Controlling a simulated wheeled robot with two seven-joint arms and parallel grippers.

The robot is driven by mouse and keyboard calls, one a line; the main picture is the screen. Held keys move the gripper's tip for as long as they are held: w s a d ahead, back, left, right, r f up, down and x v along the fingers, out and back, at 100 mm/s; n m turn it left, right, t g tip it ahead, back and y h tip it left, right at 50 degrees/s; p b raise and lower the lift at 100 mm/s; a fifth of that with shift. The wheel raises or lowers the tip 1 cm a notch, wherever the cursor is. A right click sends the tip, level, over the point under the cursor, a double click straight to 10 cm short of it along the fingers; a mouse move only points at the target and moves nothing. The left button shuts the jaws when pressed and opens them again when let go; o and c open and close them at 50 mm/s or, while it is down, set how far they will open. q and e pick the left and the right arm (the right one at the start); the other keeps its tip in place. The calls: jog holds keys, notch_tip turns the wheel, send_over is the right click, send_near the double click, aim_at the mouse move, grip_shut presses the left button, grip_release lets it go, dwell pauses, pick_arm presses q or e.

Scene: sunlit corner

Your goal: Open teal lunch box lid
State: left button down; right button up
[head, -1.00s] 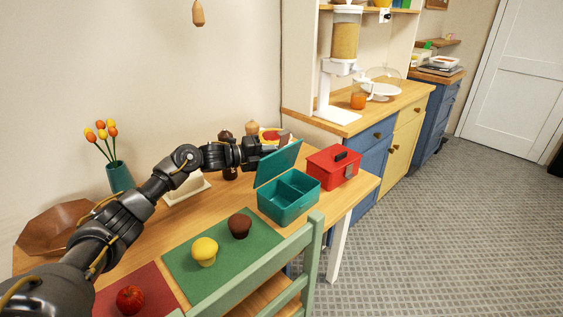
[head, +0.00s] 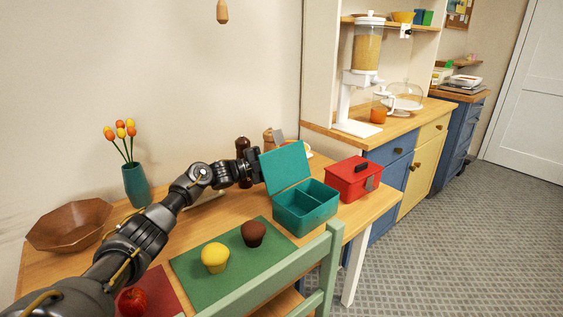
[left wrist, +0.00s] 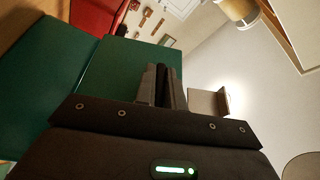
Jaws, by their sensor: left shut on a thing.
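The teal lunch box (head: 305,218) stands on the wooden table in the head view, with its divided inside showing. Its teal lid (head: 285,167) is raised at the back of the box and leans back. My left gripper (head: 268,146) is at the lid's upper left edge, partly hidden behind it. In the left wrist view my left gripper (left wrist: 163,86) has its fingers close together against the lid (left wrist: 125,72); it is shut on the lid. The exact contact is hard to make out. My right gripper is not in view.
A red lunch box (head: 352,181) stands close to the right of the teal one. A chair (head: 322,262) stands in front. Dark and wooden shakers stand behind my gripper.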

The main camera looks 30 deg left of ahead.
pick_arm(q)
jog(key=shift+f, duration=0.1)
dwell(0.4)
jog(key=c, duration=1.5)
grip_release()
jog(key=shift+a, duration=0.1)
jog(key=v, duration=0.7)
jog(key=shift+s+a, duration=0.1)
jog(key=shift+s, duration=0.05)
